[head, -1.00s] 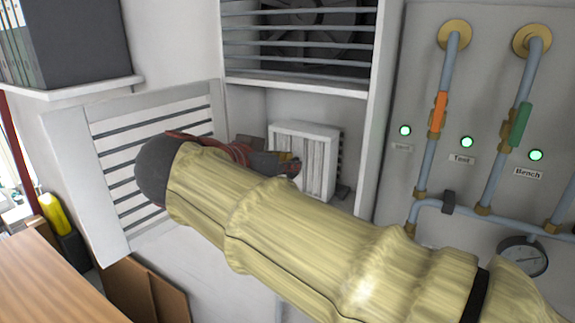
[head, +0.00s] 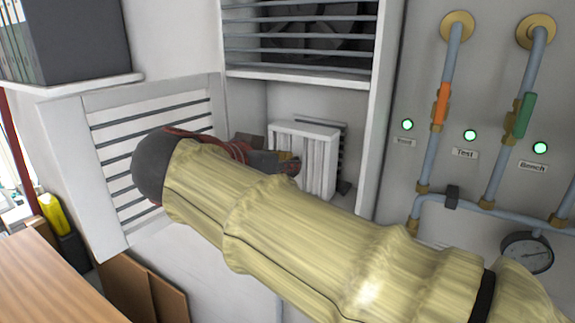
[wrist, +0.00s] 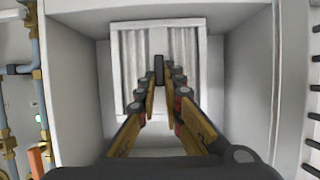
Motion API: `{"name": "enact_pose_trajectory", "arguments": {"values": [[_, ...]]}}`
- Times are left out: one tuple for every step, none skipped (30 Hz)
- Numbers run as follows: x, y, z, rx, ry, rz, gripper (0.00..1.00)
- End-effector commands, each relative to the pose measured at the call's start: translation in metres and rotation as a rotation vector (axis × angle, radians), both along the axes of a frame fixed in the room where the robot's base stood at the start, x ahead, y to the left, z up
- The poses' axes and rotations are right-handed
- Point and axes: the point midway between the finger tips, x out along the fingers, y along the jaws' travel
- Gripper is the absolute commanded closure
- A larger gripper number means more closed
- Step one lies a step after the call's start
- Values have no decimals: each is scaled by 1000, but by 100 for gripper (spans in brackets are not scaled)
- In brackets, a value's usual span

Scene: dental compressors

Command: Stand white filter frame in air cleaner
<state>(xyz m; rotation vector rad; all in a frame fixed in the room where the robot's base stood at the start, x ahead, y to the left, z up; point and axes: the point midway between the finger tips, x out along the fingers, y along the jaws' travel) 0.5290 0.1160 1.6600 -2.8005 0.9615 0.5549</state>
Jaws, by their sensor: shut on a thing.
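The white filter frame (head: 318,160) with pale pleats is upright inside the open lower compartment of the white air cleaner (head: 371,125). My gripper (head: 291,168) reaches in from the front, and my arm covers the frame's lower part in the head view. In the wrist view, the frame (wrist: 130,65) faces me, and my gripper (wrist: 159,84) is shut on a dark upright tab (wrist: 158,66) at its middle. The frame's bottom edge is near the compartment floor. I cannot tell whether it touches.
A louvred door (head: 105,185) stands open at the left. A barred fan opening (head: 300,35) is above the compartment. A dark slotted part (head: 342,140) shows behind the frame. Pipes with orange (head: 442,103) and green (head: 526,115) valve handles are at the right.

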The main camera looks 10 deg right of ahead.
Motion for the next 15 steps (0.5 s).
{"name": "enact_pose_trajectory", "arguments": {"values": [[0,0,0,1,-1,0,100],[0,0,0,1,-1,0,100],[0,0,0,1,-1,0,100],[0,0,0,1,-1,0,100],[0,0,1,1,-1,0,100],[0,0,1,1,-1,0,100],[0,0,0,1,-1,0,100],[0,0,1,1,-1,0,100],[0,0,1,1,-1,0,100],[0,0,1,0,-1,0,100],[0,0,1,0,-1,0,100],[0,0,1,1,-1,0,90],[0,0,0,1,-1,0,88],[0,0,0,1,-1,0,86],[0,0,0,1,-1,0,84]]}}
